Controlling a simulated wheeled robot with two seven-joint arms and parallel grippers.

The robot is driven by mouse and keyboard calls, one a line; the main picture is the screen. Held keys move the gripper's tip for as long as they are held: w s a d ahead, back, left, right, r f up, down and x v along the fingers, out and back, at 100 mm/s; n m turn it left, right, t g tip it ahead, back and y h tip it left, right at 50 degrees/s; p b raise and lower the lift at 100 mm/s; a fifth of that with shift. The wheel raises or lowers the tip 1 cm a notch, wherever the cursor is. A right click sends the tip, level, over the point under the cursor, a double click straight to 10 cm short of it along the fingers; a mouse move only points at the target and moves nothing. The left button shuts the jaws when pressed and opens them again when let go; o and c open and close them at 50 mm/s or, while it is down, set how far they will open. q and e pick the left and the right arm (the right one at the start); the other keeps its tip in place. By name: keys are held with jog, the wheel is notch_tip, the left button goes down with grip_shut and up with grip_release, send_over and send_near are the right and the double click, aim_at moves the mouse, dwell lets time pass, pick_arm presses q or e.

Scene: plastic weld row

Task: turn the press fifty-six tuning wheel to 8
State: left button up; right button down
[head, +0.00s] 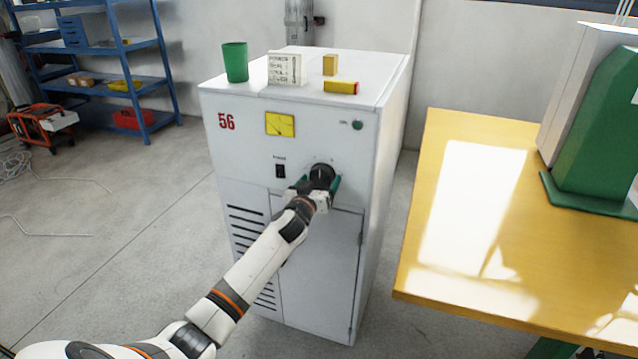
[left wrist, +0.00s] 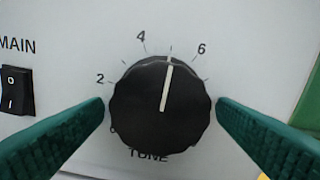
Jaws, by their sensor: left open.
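The white press cabinet (head: 290,120) carries a red number 56. Its black tuning wheel (head: 322,170) is on the front, and it fills the middle of the left wrist view (left wrist: 150,125). The wheel's white pointer line stands almost upright, leaning slightly right, at about 5 between the marks 4 and 6. Mark 2 also shows; the 8 is not visible. My left gripper (head: 316,187) is open in front of the wheel, its green fingers (left wrist: 161,107) on either side of it. I cannot tell whether they touch the rim. My right gripper is not in view.
A yellow table (head: 500,240) stands right.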

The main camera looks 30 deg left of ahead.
pick_arm(q)
jog(key=shift+c, duration=0.2)
jog(key=c, duration=0.9)
jog(key=shift+m, duration=0.5)
jog(key=m, duration=0.3)
jog(key=shift+p, duration=0.3)
jog(key=m, duration=0.3)
jog(key=shift+a+m, duration=0.1)
jog(key=shift+m, duration=0.2)
jog(key=m, duration=0.4)
jog(key=shift+m+p, duration=0.3)
jog(key=shift+p, duration=0.05)
jog(key=shift+a+r+m, duration=0.1)
jog(key=shift+m, duration=1.8)
